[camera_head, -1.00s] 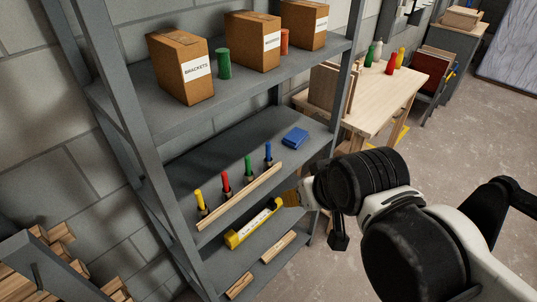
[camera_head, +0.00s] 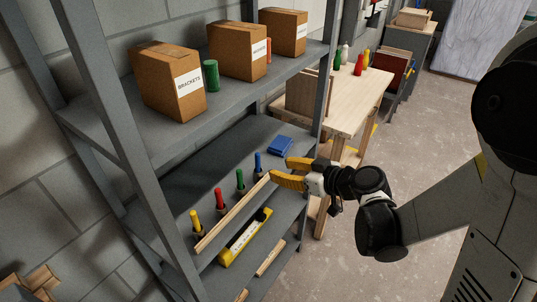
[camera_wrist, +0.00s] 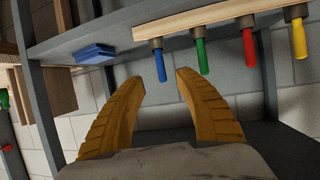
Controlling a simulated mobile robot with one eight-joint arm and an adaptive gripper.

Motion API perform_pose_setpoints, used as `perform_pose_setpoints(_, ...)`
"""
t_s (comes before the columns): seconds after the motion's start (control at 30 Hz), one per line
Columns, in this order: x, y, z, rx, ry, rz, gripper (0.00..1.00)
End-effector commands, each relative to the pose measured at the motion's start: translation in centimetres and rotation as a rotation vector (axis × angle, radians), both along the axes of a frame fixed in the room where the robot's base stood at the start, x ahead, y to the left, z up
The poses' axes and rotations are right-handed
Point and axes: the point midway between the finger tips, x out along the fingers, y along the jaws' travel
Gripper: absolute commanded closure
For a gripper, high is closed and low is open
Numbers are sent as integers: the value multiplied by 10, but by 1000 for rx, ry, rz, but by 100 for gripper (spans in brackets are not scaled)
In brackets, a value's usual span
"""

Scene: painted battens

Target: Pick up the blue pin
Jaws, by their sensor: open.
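The blue pin (camera_head: 258,162) stands upright at the far right end of a row of pins on the middle shelf, behind a wooden batten (camera_head: 232,212). My gripper (camera_head: 282,172) is open and empty, just to the right of the blue pin, with its yellow fingers pointing toward it. In the wrist view, which shows the shelf upside down, the blue pin (camera_wrist: 161,66) lies ahead, between the lines of the two fingertips (camera_wrist: 160,82). The fingers do not appear to touch it.
The green pin (camera_head: 240,181), red pin (camera_head: 219,198) and yellow pin (camera_head: 195,222) stand left of the blue one. A blue box (camera_head: 280,146) lies behind my fingers. A yellow level (camera_head: 245,237) lies on the shelf below. Cardboard boxes (camera_head: 168,82) stand on the shelf above.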

Motion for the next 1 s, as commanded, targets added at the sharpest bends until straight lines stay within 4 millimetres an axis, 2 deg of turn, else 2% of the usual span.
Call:
perform_pose_setpoints(0.17,11,10,-8,2,-12,8,60)
perform_pose_setpoints(0.4,36,34,-22,1,-11,7,60)
perform_pose_setpoints(0.57,45,42,-26,2,-11,6,60)
perform_pose_setpoints(0.8,69,66,-40,2,-10,8,60)
perform_pose_setpoints(1.0,74,70,-39,3,-11,5,60)
